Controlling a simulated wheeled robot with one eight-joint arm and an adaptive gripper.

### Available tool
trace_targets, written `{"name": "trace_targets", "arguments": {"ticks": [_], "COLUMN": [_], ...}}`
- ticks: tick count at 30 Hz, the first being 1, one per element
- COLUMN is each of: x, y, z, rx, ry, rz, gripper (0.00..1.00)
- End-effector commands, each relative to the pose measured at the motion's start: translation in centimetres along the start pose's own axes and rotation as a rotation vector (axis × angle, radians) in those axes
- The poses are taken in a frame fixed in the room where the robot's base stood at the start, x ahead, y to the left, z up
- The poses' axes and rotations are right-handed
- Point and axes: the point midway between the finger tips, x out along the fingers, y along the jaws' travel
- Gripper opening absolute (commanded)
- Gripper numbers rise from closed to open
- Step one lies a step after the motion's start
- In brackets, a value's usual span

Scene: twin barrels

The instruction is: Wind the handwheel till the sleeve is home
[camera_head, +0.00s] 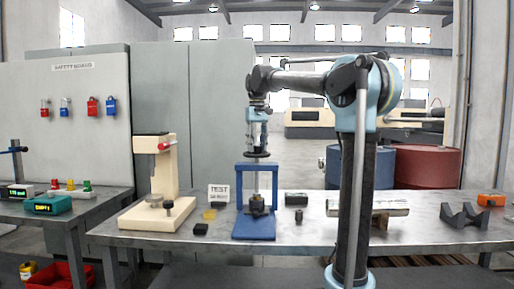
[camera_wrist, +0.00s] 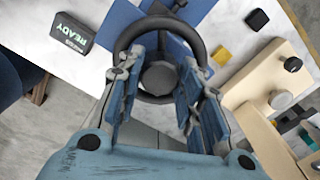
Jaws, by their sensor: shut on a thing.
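A blue bench press (camera_head: 254,228) stands on the metal table, with a dark round handwheel (camera_head: 257,154) at its top. In the wrist view the handwheel (camera_wrist: 161,22) is a black ring around a dark hub (camera_wrist: 160,76). My gripper (camera_head: 257,145) comes down on it from above. In the wrist view the fingers of my gripper (camera_wrist: 160,72) lie on both sides of the hub and are shut on the handwheel. A dark stepped part (camera_head: 257,206) sits low in the press. I cannot tell which portion is the sleeve or how deep it sits.
A white TEST sign (camera_head: 218,194) and a cream bench machine (camera_head: 157,190) stand left of the press. A box reading READY (camera_wrist: 66,40) shows in the wrist view.

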Motion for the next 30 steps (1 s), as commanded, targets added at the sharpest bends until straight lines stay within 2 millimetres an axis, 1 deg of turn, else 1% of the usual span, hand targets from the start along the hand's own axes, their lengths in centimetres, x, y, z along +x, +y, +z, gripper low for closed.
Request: {"name": "trace_targets", "arguments": {"ticks": [21,30], "x": [0.09,0.11], "y": [0.0,-0.06], "z": [-0.01,-0.03], "rx": [0.677,0.914], "ry": [0.0,0.0], "rz": [0.002,0.002], "gripper": [0.1,0.1]}}
